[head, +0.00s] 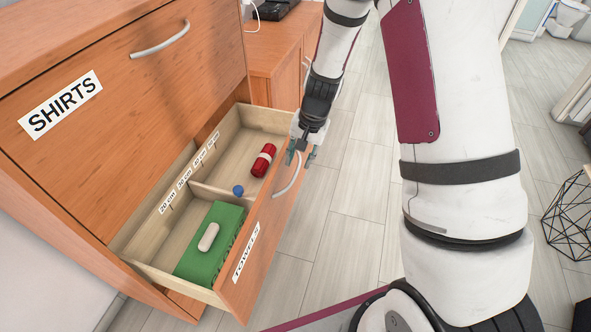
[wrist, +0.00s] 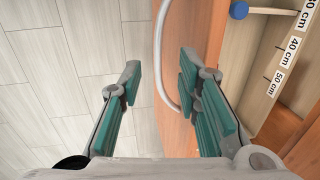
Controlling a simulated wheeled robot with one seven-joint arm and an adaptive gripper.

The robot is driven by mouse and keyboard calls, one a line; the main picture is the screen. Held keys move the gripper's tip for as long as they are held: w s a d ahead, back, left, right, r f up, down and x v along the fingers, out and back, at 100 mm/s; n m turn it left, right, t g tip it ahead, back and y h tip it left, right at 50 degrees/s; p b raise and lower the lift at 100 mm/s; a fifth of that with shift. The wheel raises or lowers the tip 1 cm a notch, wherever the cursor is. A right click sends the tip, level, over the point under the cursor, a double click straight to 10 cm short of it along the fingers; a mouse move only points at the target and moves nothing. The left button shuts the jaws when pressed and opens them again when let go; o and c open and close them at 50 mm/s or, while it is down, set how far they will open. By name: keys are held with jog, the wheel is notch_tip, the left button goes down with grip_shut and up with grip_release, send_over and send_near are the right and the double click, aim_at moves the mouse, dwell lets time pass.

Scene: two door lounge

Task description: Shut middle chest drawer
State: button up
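An open wooden drawer (head: 266,222) labelled TOWELS sticks out of the orange wood chest, below the closed SHIRTS drawer (head: 115,110). Its curved metal handle (head: 291,182) is on the front. My gripper (head: 302,158) is at the far end of the drawer front, near the handle. In the wrist view my gripper (wrist: 159,82) is open; the handle (wrist: 159,60) appears between its teal fingers, not clasped.
A lower wooden cabinet (head: 275,60) with a dark device (head: 277,9) and a white cable stands behind the chest. Tiled floor (head: 335,190) is free in front of the drawer. A black wire-frame object (head: 570,215) stands at the right edge.

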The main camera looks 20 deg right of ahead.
aim_at(295, 174)
jog(key=shift+w+a+f, duration=0.1)
jog(key=shift+a+f, duration=0.05)
jog(key=shift+f, duration=0.75)
jog(key=shift+w+a+f, duration=0.1)
jog(key=shift+w+f, duration=0.05)
jog(key=shift+f, duration=0.8)
jog(key=shift+w+a+f, duration=0.1)
jog(key=shift+a+f, duration=0.05)
jog(key=shift+f, duration=0.75)
jog(key=shift+c, duration=0.3)
grip_shut()
